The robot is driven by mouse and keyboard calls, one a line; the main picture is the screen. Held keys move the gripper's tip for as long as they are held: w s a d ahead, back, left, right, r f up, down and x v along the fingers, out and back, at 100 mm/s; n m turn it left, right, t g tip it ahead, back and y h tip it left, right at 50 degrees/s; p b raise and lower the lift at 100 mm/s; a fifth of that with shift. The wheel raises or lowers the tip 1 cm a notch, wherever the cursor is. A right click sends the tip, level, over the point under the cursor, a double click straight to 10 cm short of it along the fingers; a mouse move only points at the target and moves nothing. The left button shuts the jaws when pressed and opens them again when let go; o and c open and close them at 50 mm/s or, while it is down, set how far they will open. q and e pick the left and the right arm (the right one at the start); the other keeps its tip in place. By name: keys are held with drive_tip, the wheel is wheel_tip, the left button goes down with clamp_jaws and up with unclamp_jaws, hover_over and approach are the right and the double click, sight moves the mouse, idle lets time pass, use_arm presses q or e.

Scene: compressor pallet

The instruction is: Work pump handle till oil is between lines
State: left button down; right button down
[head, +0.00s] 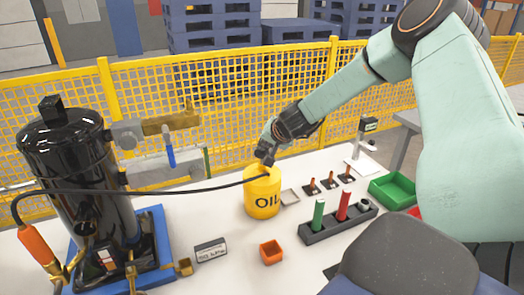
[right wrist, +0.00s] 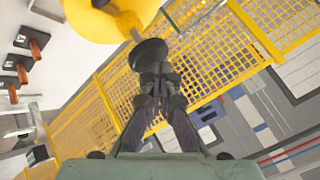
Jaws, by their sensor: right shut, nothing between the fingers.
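The yellow oil can (head: 262,192) marked OIL stands on the white table, and its yellow body also shows at the top of the right wrist view (right wrist: 108,18). A black round knob (right wrist: 150,50) on a short rod sits at the can's top. My right gripper (head: 265,154) is just above the can; in the right wrist view its fingers (right wrist: 160,72) are closed together with the tips at the knob, holding nothing. I cannot make out an oil level or lines. My left gripper is out of view.
An orange-handled brass fitting (head: 35,245) is at the far left. A blue-handled valve (head: 170,150) juts from the tank. A small orange box (head: 271,252), a dark rack (head: 335,225) with green and red cylinders, and a green tray (head: 392,188) stand nearby. A yellow fence (head: 230,95) runs behind.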

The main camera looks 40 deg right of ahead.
sight(264, 153)
drive_tip(key=shift+s+a+f+b, duration=0.1)
drive_tip(key=shift+f+b, duration=0.85)
drive_tip(key=shift+f, duration=0.3)
idle(0.9)
drive_tip(key=shift+r, duration=0.15)
drive_tip(key=shift+r+p, duration=2.05)
drive_tip(key=shift+p, duration=0.2)
wheel_tip(264, 153, up, 5)
drive_tip(key=p, duration=0.5)
drive_tip(key=shift+f, duration=0.1)
